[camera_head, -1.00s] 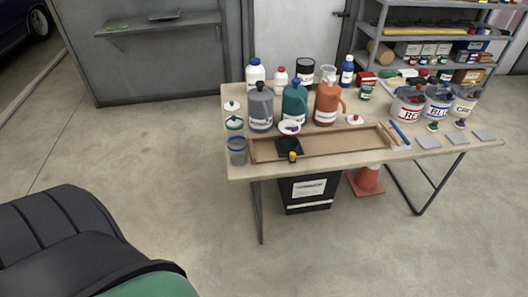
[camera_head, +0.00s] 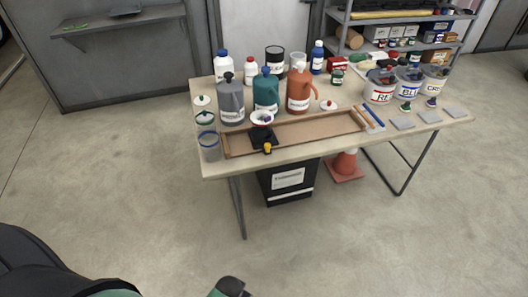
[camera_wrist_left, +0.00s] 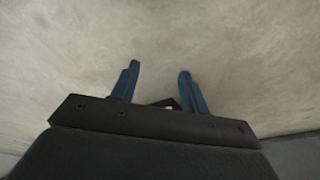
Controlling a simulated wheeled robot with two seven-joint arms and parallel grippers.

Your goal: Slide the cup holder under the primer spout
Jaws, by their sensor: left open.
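The cup holder (camera_head: 263,138) is a small black stand with a yellow knob at its front. It sits near the left end of a long shallow wooden tray (camera_head: 320,129) on the table. A white cup (camera_head: 262,117) with purple inside shows at its top. Behind the tray stand a grey jug (camera_head: 231,102), a teal jug (camera_head: 266,92) and an orange jug (camera_head: 299,92). Their labels are too small to read, so I cannot tell which is primer. My left gripper (camera_wrist_left: 158,72) is open and empty above bare floor, away from the table. My right gripper is out of view.
The table (camera_head: 222,167) has a clear front strip. A clear blue-rimmed container (camera_head: 209,146) stands left of the tray. Labelled buckets (camera_head: 380,87) and grey squares (camera_head: 402,122) are at right. The front floor is open.

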